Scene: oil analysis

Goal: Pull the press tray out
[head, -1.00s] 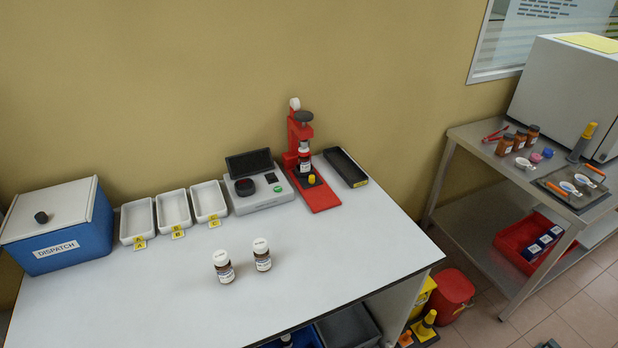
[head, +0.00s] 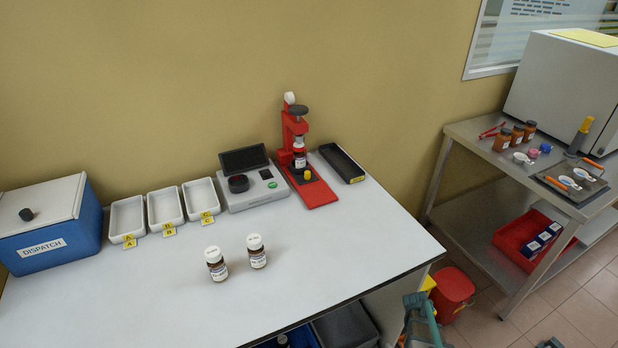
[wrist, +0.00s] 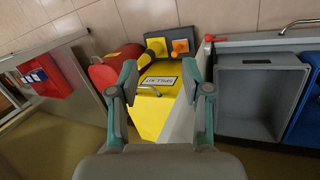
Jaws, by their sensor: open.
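The red press (head: 293,140) stands at the back of the white bench. Its red tray (head: 318,193) extends forward from the press foot, with a small yellow knob (head: 307,174) on it. My gripper (wrist: 160,82) is open and empty in the wrist view, facing the yellow spill kit bin below the bench. A teal part of it shows at the bench's front right corner in the head view (head: 422,318), far from the press.
Two bottles (head: 216,264) (head: 257,251) stand mid-bench. A scale (head: 250,187) and a black tray (head: 342,163) flank the press. The spill kit bin (wrist: 155,115), a red bin (wrist: 110,70) and a grey crate (wrist: 255,95) are low near my gripper. The bench's front right is clear.

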